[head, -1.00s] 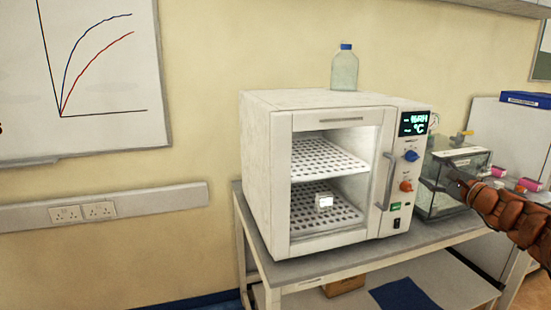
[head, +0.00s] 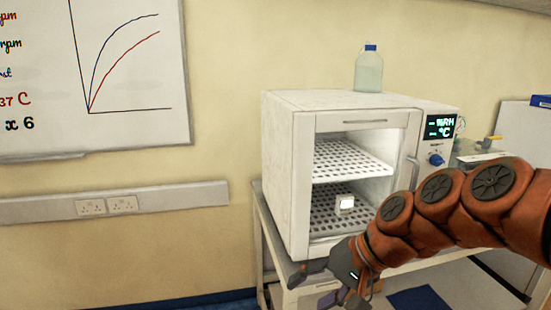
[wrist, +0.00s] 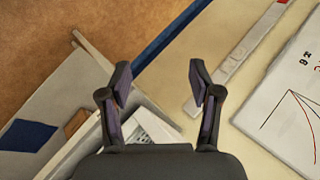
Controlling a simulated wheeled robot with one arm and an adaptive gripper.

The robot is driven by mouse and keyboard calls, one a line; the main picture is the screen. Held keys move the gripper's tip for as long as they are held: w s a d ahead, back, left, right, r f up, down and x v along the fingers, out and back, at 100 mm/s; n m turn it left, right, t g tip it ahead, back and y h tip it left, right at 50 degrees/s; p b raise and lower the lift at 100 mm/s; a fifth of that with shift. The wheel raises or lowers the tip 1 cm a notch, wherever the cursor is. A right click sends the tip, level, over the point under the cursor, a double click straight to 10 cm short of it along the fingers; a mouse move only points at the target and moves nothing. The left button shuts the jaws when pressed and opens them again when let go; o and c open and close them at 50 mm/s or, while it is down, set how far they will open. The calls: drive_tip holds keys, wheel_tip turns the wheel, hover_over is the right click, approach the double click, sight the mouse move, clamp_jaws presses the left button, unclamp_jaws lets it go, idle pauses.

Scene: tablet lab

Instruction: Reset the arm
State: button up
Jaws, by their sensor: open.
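My orange segmented arm reaches in from the right in the head view. My dark gripper (head: 312,284) is at its end, low in front of the white cabinet's (head: 292,190) lower left corner. In the wrist view my gripper (wrist: 158,75) shows two fingers spread apart with nothing between them. A small white box with a lit face (head: 344,204) sits on the lower perforated shelf of the cabinet, apart from my gripper. My arm hides the lower right of the cabinet front.
The cabinet stands on a grey bench (head: 262,225). A clear bottle with a blue cap (head: 369,72) stands on top of it. A glass tank (head: 478,153) is partly hidden at right. A wall socket rail (head: 165,199) and whiteboard (head: 130,120) are at left. The floor at left is clear.

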drive_tip(key=s+d+f+n+g+h, duration=0.1)
drive_tip(key=s+d+f, duration=0.4)
drive_tip(key=s, duration=0.5)
drive_tip(key=s+d+f+n+g+h, duration=0.1)
drive_tip(key=s+d+f+g+h, duration=0.2)
drive_tip(key=s+d+f+h, duration=0.3)
drive_tip(key=s, duration=0.5)
drive_tip(key=shift+d+n, duration=0.3)
drive_tip(key=shift+d, duration=0.05)
drive_tip(key=shift+f, duration=0.1)
